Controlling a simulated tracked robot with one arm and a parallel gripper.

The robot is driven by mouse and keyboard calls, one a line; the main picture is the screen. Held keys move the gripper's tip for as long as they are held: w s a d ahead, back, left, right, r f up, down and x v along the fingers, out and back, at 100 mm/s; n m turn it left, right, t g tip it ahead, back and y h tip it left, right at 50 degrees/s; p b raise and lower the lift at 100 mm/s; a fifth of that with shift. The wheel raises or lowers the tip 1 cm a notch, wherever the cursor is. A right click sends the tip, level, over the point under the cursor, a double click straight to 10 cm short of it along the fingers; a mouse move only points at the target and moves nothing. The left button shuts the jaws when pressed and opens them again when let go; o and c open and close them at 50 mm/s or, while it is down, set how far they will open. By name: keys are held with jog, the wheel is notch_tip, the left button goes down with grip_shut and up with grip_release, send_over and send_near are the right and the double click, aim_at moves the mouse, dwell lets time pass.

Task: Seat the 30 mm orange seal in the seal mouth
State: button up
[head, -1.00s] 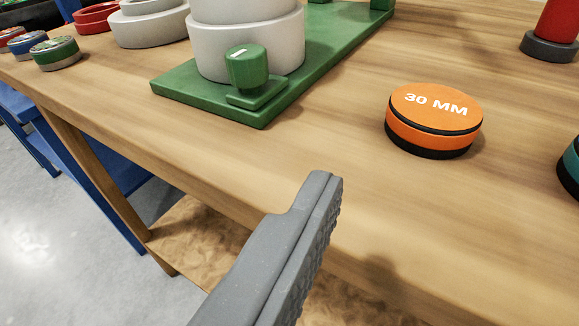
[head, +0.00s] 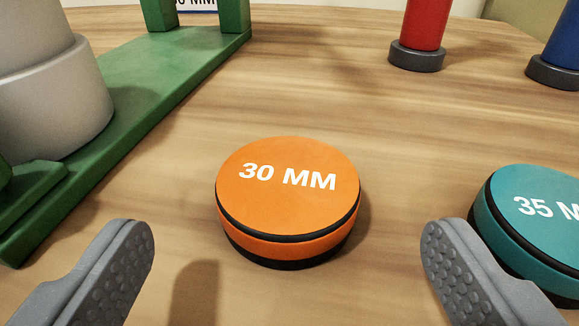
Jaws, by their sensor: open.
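The orange seal (head: 285,190) is a flat round disc with black bands, marked "30 MM" in white. It lies flat on the wooden table, label up, in the middle of the head view. My gripper (head: 285,255) is open and empty. Its two grey ribbed fingers stand at the lower left and lower right, with the orange seal between and a little beyond them, apart from both. A green base plate (head: 150,85) with a grey round body (head: 50,100) stands at the left. I cannot make out the seal mouth in this view.
A teal seal (head: 540,215) marked "35 M…" lies close beside my right finger. A red cylinder (head: 425,25) and a blue cylinder (head: 567,40) stand on dark bases at the back right. The table between the orange seal and the red cylinder is clear.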

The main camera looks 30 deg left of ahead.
aim_at(288, 207)
jog(key=shift+b+x, duration=0.3)
jog(key=shift+x, duration=1.8)
jog(key=shift+f, duration=0.15)
jog(key=shift+c, duration=0.3)
jog(key=c, duration=1.1)
